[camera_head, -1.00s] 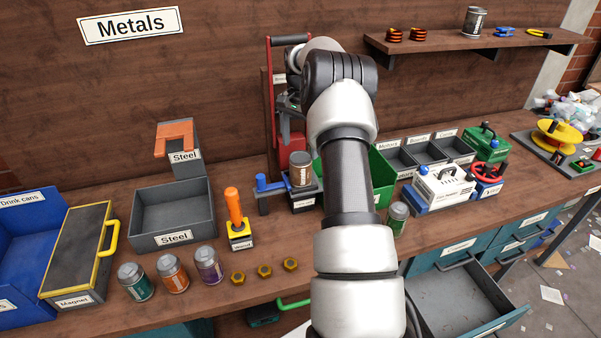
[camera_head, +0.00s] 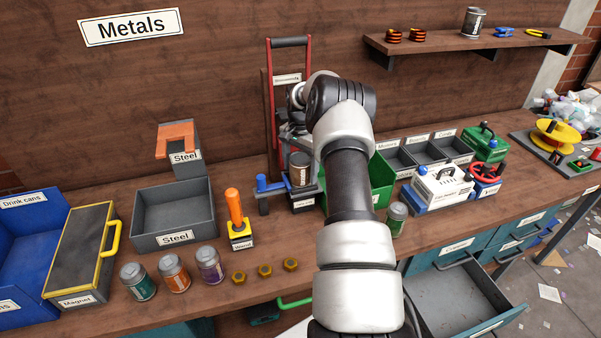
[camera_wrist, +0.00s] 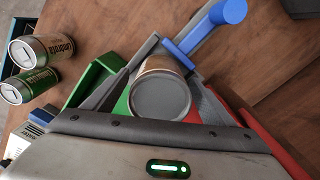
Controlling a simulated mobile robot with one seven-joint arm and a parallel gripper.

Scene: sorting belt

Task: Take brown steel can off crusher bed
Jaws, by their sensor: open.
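The brown steel can (camera_head: 299,170) stands upright on the crusher bed (camera_head: 302,200), beside the red-framed crusher. In the wrist view the can (camera_wrist: 160,95) shows its grey round lid, with a strip of brown side beyond it. My gripper (camera_wrist: 162,78) is open, with one dark finger on each side of the can in that view. In the head view my gripper (camera_head: 292,133) is partly hidden by my arm and hangs just above the can. I cannot tell whether the fingers touch it.
The crusher's blue lever (camera_head: 270,184) sticks out left of the can. A green bin (camera_head: 381,174) stands close on the right, partly behind my arm. The grey Steel bin (camera_head: 174,239) is to the left. Several cans stand along the front edge.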

